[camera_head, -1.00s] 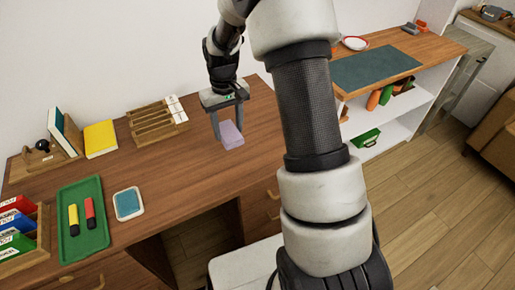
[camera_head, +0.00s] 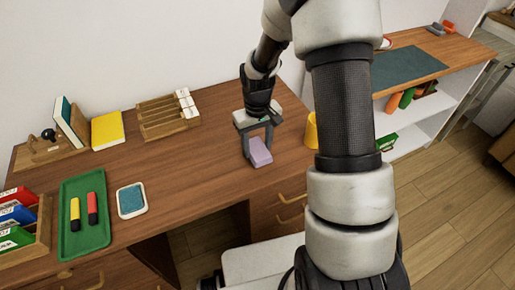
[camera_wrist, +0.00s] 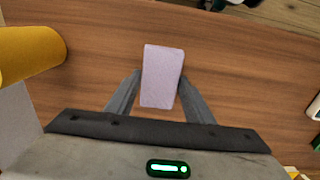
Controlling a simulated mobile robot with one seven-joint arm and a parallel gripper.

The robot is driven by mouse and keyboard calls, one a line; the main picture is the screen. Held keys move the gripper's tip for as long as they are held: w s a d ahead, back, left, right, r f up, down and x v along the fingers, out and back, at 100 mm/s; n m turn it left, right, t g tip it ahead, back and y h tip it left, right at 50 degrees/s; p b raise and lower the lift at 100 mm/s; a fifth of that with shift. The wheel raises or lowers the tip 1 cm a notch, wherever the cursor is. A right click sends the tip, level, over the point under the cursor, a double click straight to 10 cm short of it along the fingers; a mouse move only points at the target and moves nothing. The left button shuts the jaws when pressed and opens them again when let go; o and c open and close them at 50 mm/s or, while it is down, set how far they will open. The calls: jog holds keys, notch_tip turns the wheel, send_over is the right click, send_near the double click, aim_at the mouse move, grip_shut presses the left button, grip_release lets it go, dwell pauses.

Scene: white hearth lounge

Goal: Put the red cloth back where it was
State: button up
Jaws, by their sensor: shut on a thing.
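I see no red cloth that I can make out in either view. My gripper (camera_head: 258,148) is shut on a pale purple block (camera_head: 261,154), over the right part of the wooden desk (camera_head: 190,165). In the wrist view the block (camera_wrist: 162,75) sits between the two fingers, with its far end sticking out past them. I cannot tell whether the block touches the desk top or hangs just above it.
A yellow cylinder (camera_head: 311,130) stands right of my gripper, partly behind my arm. A wooden rack (camera_head: 168,117), yellow book (camera_head: 107,130), green tray (camera_head: 70,238) with two markers, and blue-topped pad (camera_head: 132,200) lie to the left. The desk's middle is clear.

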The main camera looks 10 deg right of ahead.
jog(key=shift+f, duration=0.55)
jog(key=shift+f, duration=0.2)
jog(key=o, duration=1)
